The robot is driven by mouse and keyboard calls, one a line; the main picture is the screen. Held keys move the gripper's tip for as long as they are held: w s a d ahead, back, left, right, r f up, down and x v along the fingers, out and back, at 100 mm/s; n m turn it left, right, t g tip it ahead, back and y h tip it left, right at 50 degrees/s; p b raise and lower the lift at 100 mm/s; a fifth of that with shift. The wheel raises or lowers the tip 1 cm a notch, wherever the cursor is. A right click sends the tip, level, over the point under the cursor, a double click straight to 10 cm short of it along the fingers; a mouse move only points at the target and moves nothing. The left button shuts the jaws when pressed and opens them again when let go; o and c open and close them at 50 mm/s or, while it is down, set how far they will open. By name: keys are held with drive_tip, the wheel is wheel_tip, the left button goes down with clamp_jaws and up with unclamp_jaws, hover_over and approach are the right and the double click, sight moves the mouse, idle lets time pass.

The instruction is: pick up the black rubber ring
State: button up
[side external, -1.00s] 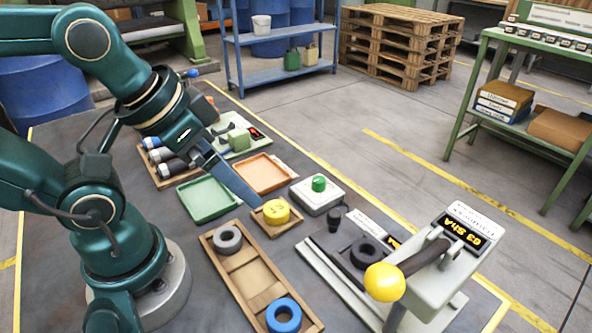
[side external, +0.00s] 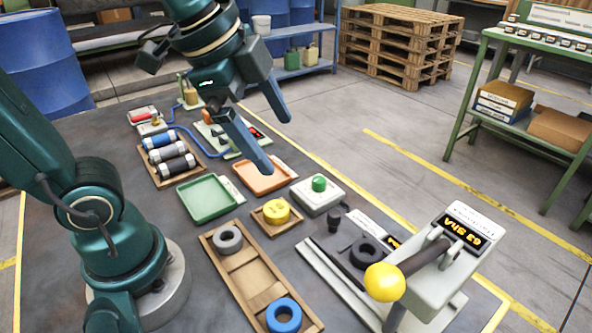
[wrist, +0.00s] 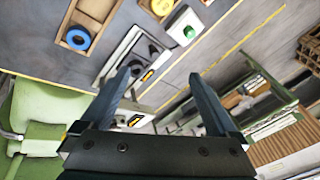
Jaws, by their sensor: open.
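The black rubber ring (side external: 365,253) lies flat on the plate of the grey hardness tester (side external: 455,250), right of centre in the side view. The tester's lever with its yellow knob (side external: 385,282) stands in front of and to the right of the ring. My gripper (side external: 272,140) is open and empty, high above the orange tray, up and left of the ring and well apart from it.
A wooden tray (side external: 245,268) holds a grey ring (side external: 228,239) and a blue ring (side external: 284,315). A yellow ring (side external: 276,211), a green button box (side external: 319,190), an orange tray (side external: 266,177) and a green tray (side external: 207,199) stand nearby. A small black knob (side external: 334,217) stands beside the ring.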

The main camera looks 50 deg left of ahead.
drive_tip(key=w+d+m+g, duration=0.1)
drive_tip(key=w+d+m, duration=0.2)
drive_tip(key=w+m, duration=0.3)
drive_tip(key=m+g, duration=0.3)
drive_tip(key=m, duration=0.2)
hover_over(367, 242)
wheel_tip(367, 242, down, 11)
drive_tip(key=shift+r, duration=0.15)
drive_tip(key=shift+m+g, duration=0.4)
drive_tip(key=shift+g, duration=0.1)
drive_tip(key=f, duration=0.4)
drive_tip(key=s+f, duration=0.1)
drive_tip(key=f, duration=0.1)
drive_tip(key=shift+d, duration=0.3)
drive_tip(key=shift+f, duration=0.6)
drive_tip(key=c, duration=1.4)
